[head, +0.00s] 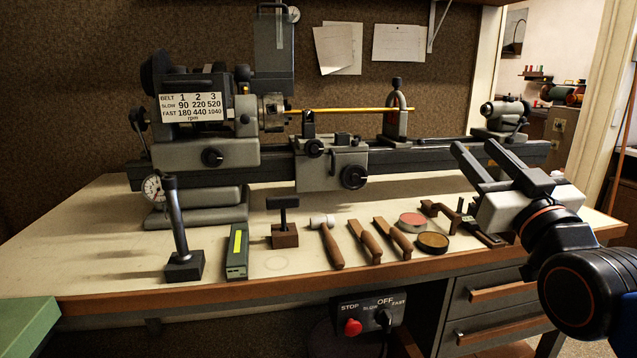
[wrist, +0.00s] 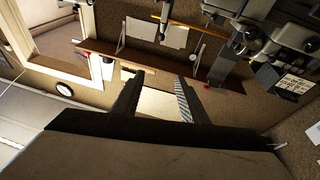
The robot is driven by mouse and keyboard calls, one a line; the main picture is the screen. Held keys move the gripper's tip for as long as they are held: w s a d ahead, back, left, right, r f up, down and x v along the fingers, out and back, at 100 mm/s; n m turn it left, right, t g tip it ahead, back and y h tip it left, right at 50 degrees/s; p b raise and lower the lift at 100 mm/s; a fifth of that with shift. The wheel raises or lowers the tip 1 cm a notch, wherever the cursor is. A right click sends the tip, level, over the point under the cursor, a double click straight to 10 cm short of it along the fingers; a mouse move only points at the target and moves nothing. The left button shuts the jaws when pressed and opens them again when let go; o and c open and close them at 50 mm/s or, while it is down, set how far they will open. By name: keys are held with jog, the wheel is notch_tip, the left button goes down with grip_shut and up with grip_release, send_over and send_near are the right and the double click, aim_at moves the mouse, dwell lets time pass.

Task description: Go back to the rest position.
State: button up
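My gripper (head: 482,165) is at the right of the head view, raised in front of the bench's right end. Its two dark fingers are apart with nothing between them. In the wrist view the fingers of my gripper (wrist: 160,92) also stand apart and empty, with the wall and a shelf beyond them. The arm comes in from the lower right of the head view and hides part of the bench's right end.
A lathe (head: 330,160) with a brass rod (head: 350,110) stands along the bench (head: 95,240). A hammer (head: 328,243), wooden-handled tools, tins (head: 432,242) and a dial gauge stand (head: 180,225) sit in front. A switch box (head: 368,316) hangs below. The bench's left part is mostly clear.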

notch_tip(320, 180, down, 20)
jog(key=d+g+h, duration=0.1)
jog(key=g, duration=0.7)
jog(key=s+d+f+m+g, duration=0.1)
jog(key=s+f+g, duration=0.7)
jog(key=s+f, duration=0.4)
notch_tip(320, 180, down, 2)
jog(key=shift+s+d+f+m+g, duration=0.1)
jog(key=shift+s+d+m+g, duration=0.2)
jog(key=shift+d+m, duration=0.1)
